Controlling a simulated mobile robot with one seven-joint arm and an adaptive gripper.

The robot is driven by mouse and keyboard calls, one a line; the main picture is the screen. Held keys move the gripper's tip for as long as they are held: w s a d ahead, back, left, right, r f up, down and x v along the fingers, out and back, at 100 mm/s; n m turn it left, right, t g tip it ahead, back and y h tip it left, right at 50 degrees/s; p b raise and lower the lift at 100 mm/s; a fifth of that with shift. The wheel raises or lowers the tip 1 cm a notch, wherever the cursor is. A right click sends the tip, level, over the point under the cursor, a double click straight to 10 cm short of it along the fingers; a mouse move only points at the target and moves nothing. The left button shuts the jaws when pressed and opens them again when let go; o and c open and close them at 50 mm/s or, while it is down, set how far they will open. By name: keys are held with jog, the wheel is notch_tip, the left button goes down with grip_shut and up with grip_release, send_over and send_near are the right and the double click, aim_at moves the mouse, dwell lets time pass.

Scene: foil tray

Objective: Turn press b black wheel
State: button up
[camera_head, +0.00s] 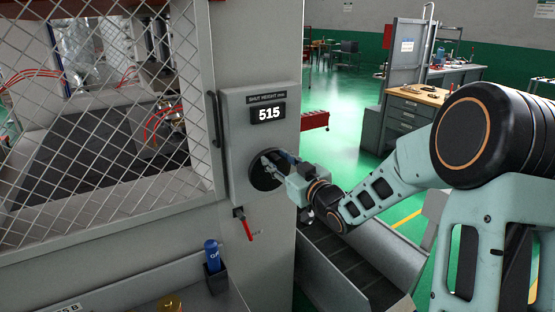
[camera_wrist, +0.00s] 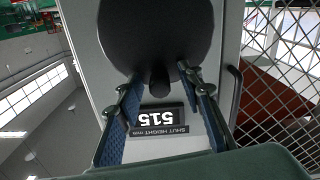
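The black wheel (camera_head: 262,174) is a dark disc on the grey panel below the shut-height display (camera_head: 268,113), which reads 515. In the wrist view the wheel (camera_wrist: 155,30) fills the top middle, with a short black knob (camera_wrist: 158,82) on its face near the lower rim. My gripper (camera_head: 270,160) is at the wheel's face in the head view, covering part of it. In the wrist view my gripper (camera_wrist: 160,86) has its two blue-padded fingers spread either side of the knob, with gaps on both sides. The display (camera_wrist: 156,116) shows upside down between the fingers.
A mesh guard (camera_head: 100,130) with a black handle (camera_head: 215,132) is left of the panel. A red-handled lever (camera_head: 244,226) hangs below the wheel. A blue bottle (camera_head: 212,255) stands in a holder lower left. A sloped chute (camera_head: 350,265) lies under my arm.

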jog(key=shift+c, duration=0.5)
grip_shut()
jog(key=shift+w+d+f+m, duration=0.1)
jog(key=shift+w+d+m, duration=0.2)
jog(key=shift+m, duration=0.65)
jog(key=shift+w+d+f+m, duration=0.15)
jog(key=shift+d+m, duration=0.25)
jog(key=shift+m, duration=0.55)
jog(key=shift+r, duration=0.1)
jog(key=shift+o, duration=0.5)
grip_release()
